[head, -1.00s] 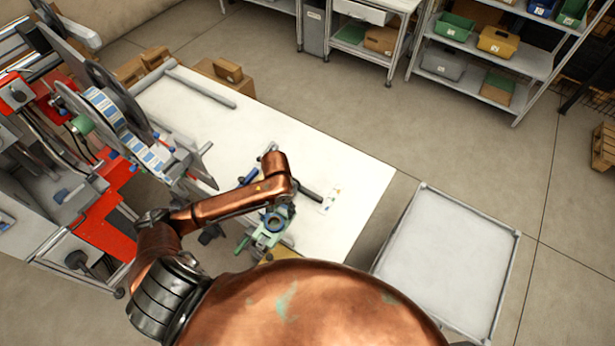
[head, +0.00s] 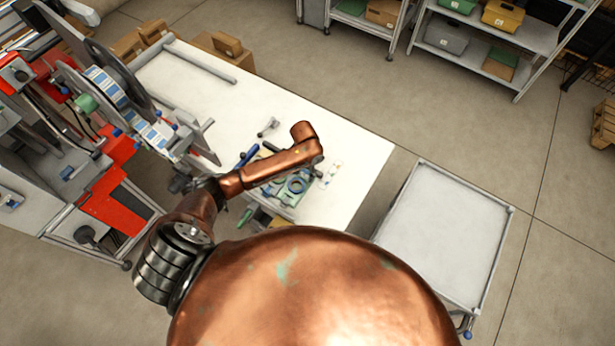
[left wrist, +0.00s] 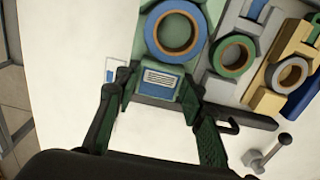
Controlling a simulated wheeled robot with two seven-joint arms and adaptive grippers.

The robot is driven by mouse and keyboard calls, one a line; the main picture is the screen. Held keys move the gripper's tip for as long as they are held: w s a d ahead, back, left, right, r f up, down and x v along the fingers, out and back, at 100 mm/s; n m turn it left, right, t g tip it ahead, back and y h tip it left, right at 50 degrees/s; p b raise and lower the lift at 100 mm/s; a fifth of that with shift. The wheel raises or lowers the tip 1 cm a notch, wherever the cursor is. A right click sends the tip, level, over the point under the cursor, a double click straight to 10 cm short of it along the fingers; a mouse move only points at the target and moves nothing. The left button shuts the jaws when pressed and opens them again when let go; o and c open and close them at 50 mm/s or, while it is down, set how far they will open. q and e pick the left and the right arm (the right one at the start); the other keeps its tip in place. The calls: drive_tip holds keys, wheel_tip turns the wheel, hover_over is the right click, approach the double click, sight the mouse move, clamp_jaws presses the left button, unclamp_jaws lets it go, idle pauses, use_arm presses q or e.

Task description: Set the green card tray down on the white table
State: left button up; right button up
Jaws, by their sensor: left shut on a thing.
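The green card tray (left wrist: 143,45) lies ahead of my left gripper (left wrist: 158,84) in the left wrist view. It holds a blue tape roll with a tan core (left wrist: 151,32) and a blue-and-white card (left wrist: 161,79). My left gripper is shut on the near end of the tray, one finger on each side. In the head view my copper left arm partly covers the tray, which shows below the forearm (head: 291,196). The white table (head: 215,100) is beneath; I cannot tell whether the tray touches it. My right gripper is out of view.
A grey tray with a green tape roll (left wrist: 233,54) and a yellow tray (left wrist: 272,78) sit right of the green one in the left wrist view. A grey lever tool (left wrist: 268,155) is close by. The red reel machine (head: 122,200) stands left.

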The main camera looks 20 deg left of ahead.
use_arm(q)
drive_tip(key=shift+w+d+f, duration=0.3)
drive_tip(key=shift+w+f, duration=0.1)
drive_tip(key=shift+f, duration=0.2)
drive_tip(key=shift+w+d+f, duration=0.1)
drive_tip(key=shift+w+f, duration=0.1)
drive_tip(key=shift+f, duration=1.7)
drive_tip(key=o, duration=1.3)
wheel_tip(320, 180, up, 12)
drive_tip(key=shift+r, duration=0.15)
drive_tip(key=shift+s, duration=0.1)
